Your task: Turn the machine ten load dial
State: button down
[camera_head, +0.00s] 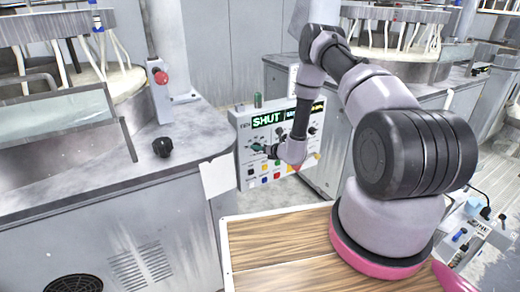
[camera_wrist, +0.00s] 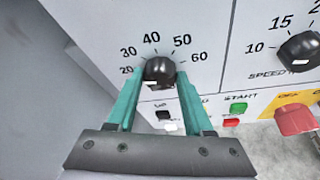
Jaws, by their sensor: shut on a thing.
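The control panel (camera_head: 243,178) stands between the two machines, with "TEN" at the left of its lit display, which reads "SHUT". In the wrist view a round black dial (camera_wrist: 160,68) has a printed scale from 20 to 60 around its top. Its white mark is at the lower left of the knob. My gripper (camera_wrist: 160,82) has its two teal fingers closed on either side of this dial. In the head view my gripper (camera_head: 258,148) is at the panel's left side and covers the dial. The dial's name is hidden.
A speed dial (camera_wrist: 300,50) sits to the right on the panel. Below are a green start button (camera_wrist: 231,122) and a large red button (camera_wrist: 296,121). A grey machine cabinet (camera_head: 120,215) with a black knob (camera_head: 162,147) stands close on the left.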

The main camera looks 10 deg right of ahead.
jog(key=shift+f, duration=0.1)
jog(key=shift+c, duration=1.5)
grip_release()
jog(key=shift+s, duration=0.1)
jog(key=v, duration=1)
jog(key=shift+s+d, duration=0.2)
jog(key=shift+s, duration=0.05)
jog(key=shift+r, duration=0.25)
